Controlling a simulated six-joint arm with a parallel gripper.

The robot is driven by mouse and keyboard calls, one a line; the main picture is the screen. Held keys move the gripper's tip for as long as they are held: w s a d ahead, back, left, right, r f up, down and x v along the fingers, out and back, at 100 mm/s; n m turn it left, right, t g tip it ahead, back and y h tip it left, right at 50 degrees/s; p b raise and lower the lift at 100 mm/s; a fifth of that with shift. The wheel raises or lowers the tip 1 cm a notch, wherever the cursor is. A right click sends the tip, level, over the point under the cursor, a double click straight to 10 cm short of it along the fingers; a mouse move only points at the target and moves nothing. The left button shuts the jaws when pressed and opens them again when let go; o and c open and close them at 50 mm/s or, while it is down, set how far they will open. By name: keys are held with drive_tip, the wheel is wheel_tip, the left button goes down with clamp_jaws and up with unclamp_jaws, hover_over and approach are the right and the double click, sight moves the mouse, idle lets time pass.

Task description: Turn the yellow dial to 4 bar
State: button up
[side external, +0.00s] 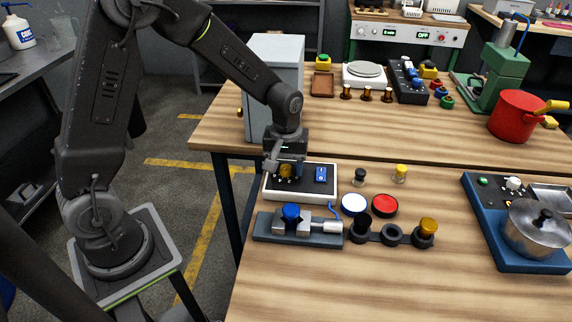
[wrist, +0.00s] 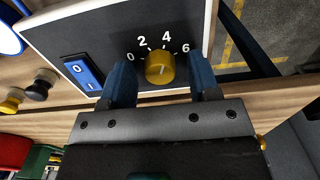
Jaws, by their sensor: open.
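The yellow dial (wrist: 160,68) sits on a dark panel (wrist: 90,32) with a white rim, marked 0, 2, 4 and 6 in an arc. Its pointer is too small to read surely. My gripper (wrist: 161,80) is open, with one blue finger on each side of the dial and a visible gap to both. In the side external view my gripper (side external: 285,160) points down over the panel box (side external: 301,194), and the yellow dial (side external: 286,172) shows partly under it.
A blue rocker switch (side external: 321,174) is on the same panel, right of the dial. A vise with a blue knob (side external: 291,212) stands in front. White (side external: 354,204) and red (side external: 385,206) discs lie to the right. A grey cabinet (side external: 275,75) stands behind my gripper.

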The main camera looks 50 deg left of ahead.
sight(286, 167)
wheel_tip(286, 167, up, 14)
idle(0.6)
drive_tip(key=s+d+r+m+t, duration=0.1)
drive_tip(key=s+m, duration=0.3)
drive_tip(key=s, duration=0.5)
drive_tip(key=s+d+r+m+t, duration=0.1)
drive_tip(key=s+r+m+t, duration=0.2)
drive_tip(key=s, duration=0.6)
drive_tip(key=shift+s+d+r+m+t, duration=0.3)
drive_tip(key=shift+s+m+t, duration=0.1)
drive_tip(key=shift+m+t, duration=0.5)
